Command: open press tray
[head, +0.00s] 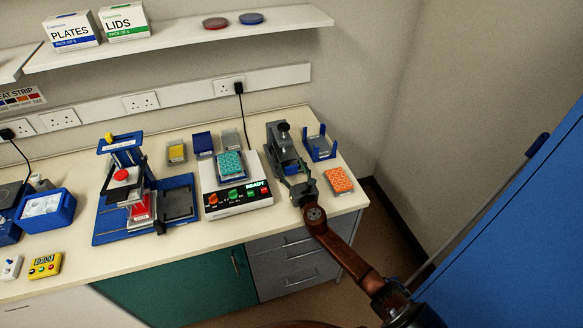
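A grey press-like device (283,141) with a dark knob on top stands at the back right of the bench. My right gripper (292,178) is at its front, with the arm coming in from the lower right. The gripper covers the device's low front part, so I cannot tell whether a tray there is in or out, or whether the fingers touch it. The fingers are too small and dark to read. A blue stand (184,183) with a red knob and a red block also looks like a press, further left. My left gripper is not in view.
A white instrument (235,201) marked READY, bearing a teal plate (231,164), stands left of my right gripper. An orange plate (338,180) and a blue holder (319,146) are to its right. A blue box (45,213) and yellow timer (45,265) are far left.

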